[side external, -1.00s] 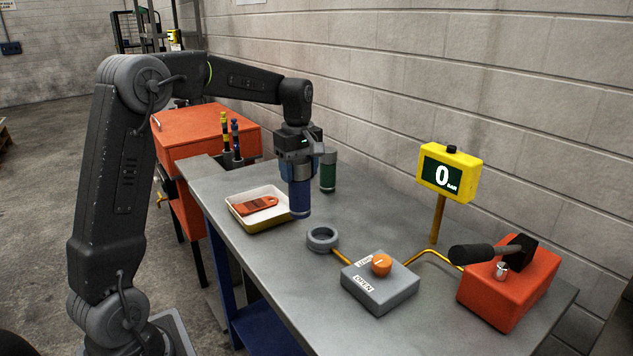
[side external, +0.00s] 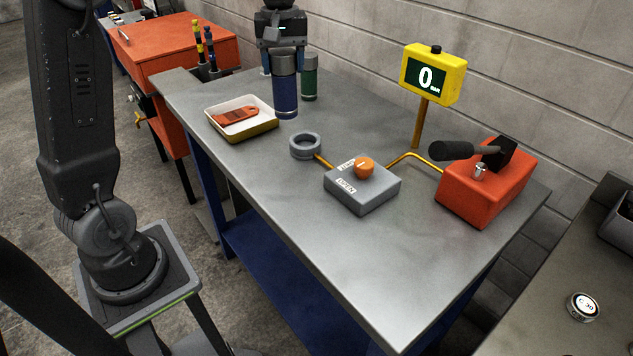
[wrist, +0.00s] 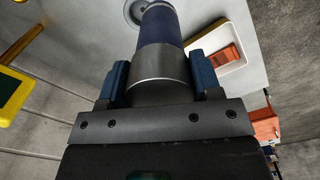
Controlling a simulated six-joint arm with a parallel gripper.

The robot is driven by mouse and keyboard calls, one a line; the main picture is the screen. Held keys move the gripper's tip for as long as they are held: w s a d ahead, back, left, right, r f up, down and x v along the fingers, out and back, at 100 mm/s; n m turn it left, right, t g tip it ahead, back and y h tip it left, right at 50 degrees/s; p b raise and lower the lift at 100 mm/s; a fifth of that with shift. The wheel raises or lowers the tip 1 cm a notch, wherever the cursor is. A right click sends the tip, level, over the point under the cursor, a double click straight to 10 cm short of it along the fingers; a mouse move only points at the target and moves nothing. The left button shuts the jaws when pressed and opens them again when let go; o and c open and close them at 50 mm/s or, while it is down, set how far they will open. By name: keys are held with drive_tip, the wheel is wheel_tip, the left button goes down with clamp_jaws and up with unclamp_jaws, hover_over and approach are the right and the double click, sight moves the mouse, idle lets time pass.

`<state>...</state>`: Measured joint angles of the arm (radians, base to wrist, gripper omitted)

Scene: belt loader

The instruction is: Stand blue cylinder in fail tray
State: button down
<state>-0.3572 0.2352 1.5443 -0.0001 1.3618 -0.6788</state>
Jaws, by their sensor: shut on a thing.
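The blue cylinder (side external: 285,98) has a grey metal top and is upright. My gripper (side external: 284,66) is shut on its grey top; in the wrist view my gripper (wrist: 160,80) has a blue finger on each side of it. The cylinder (wrist: 162,28) is just right of a white-lined tray (side external: 268,127) with yellow outer sides. The tray also shows in the wrist view (wrist: 237,22). It holds a flat orange-red part (side external: 236,115). I see no label naming it the fail tray. I cannot tell whether the cylinder's bottom touches the table.
A green cylinder (side external: 309,80) stands close behind the blue one. A grey ring (side external: 305,146), a grey box with an orange knob (side external: 362,187), a yellow gauge (side external: 433,76) and a red lever unit (side external: 483,185) are on the grey table (side external: 340,262). The table's front is clear.

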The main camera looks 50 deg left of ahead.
drive_tip(key=w+d+m, duration=0.1)
drive_tip(key=d+m, duration=1.1)
drive_tip(key=d, duration=0.5)
drive_tip(key=s+a+n, duration=0.1)
drive_tip(key=a+n, duration=0.4)
drive_tip(key=a, duration=1.5)
drive_tip(key=s+a+n, duration=0.2)
drive_tip(key=s+a, duration=0.4)
drive_tip(key=a, duration=0.3)
drive_tip(key=s+a+n, duration=0.2)
drive_tip(key=s+a, duration=0.4)
drive_tip(key=a, duration=0.4)
drive_tip(key=w+d+f, duration=0.5)
drive_tip(key=w+f, duration=0.5)
drive_tip(key=f, duration=0.1)
drive_tip(key=shift+w+f, duration=0.2)
drive_tip(key=shift+w, duration=0.2)
drive_tip(key=shift+c, duration=1.5)
unclamp_jaws()
drive_tip(key=shift+f, duration=0.2)
